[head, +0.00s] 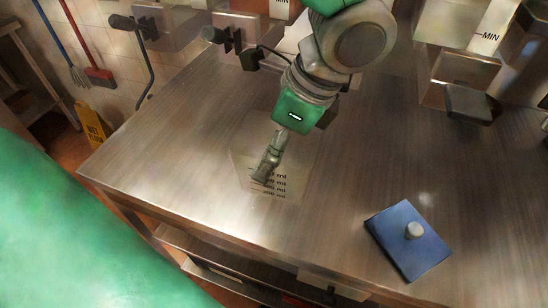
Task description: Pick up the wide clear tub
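The wide clear tub (296,186) stands on the steel table, a little left of the middle of the head view. It is nearly invisible against the metal; dark "ml" markings show on its near side. My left gripper (264,178) points down at the tub, with its fingers overlapping the tub's outline beside the markings. The fingers look narrow and close together from this angle. I cannot tell whether they are inside the tub, above it or touching its wall. My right gripper is out of view.
A blue lid-like plate with a pale knob (413,231) lies at the table's right front. Metal containers (466,77) stand along the back. The steel table (160,150) is clear around the tub. A yellow wet-floor sign (91,126) stands beyond the table's left edge.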

